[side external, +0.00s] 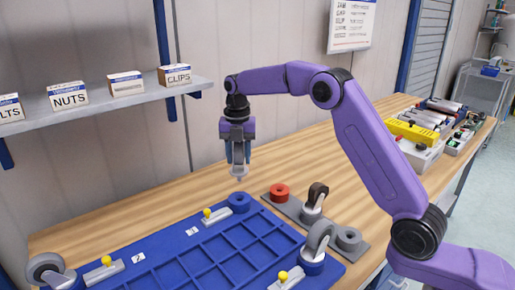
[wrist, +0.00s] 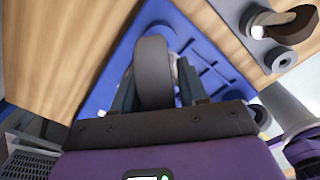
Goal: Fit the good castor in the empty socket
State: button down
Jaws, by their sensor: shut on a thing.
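My gripper (side external: 238,157) is shut on a castor and holds it in the air above the wooden bench, over the board's far corner. In the wrist view the castor's dark grey wheel (wrist: 153,75) sits between my two fingers. In the side view its thin stem (side external: 239,178) points down, apart from anything below. The blue board (side external: 165,262) has a round blue socket (side external: 239,202) with nothing in it at its far corner. Other castors stand at its left corner (side external: 45,270) and right corner (side external: 318,240).
A grey holder (side external: 330,225) beside the board carries a red round seat (side external: 279,191), a dark-wheeled castor (side external: 315,199) and an empty grey seat (side external: 348,238). Yellow-knobbed clamps (side external: 210,216) stand along the board. A shelf (side external: 105,98) with labelled boxes runs along the wall.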

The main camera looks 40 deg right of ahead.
aim_at(238, 169)
jog(key=shift+a+f, duration=0.1)
jog(key=shift+f, duration=2.35)
jog(key=shift+f, duration=1.95)
jog(key=c, duration=0.5)
grip_release()
notch_tip(238, 169, up, 17)
jog(key=shift+r, duration=0.2)
